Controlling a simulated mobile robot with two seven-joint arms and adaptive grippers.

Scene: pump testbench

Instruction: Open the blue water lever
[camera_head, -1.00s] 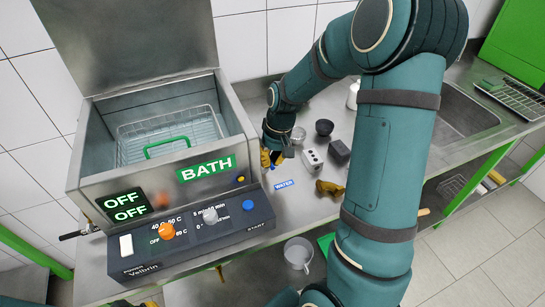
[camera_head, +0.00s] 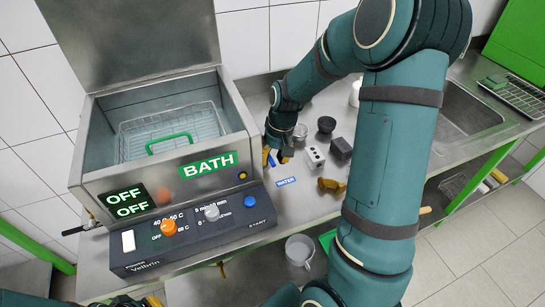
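The blue water lever (camera_head: 271,160) is a small blue piece on the steel bench, just right of the bath and above the blue WATER label (camera_head: 286,181). My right gripper (camera_head: 281,156) reaches down from above at the lever, with its dark fingers and a yellowish part just right of the blue piece. I cannot tell whether it touches the lever. The fingers are small and partly hidden, so their opening does not show. My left gripper is not clearly in view.
The bath (camera_head: 160,125) with its open lid and control panel (camera_head: 190,235) stands on the left. A grey socket block (camera_head: 314,157), a dark block (camera_head: 340,149), a dark cup (camera_head: 326,125) and a brass fitting (camera_head: 331,185) lie to the right. A beaker (camera_head: 299,249) is below the bench edge.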

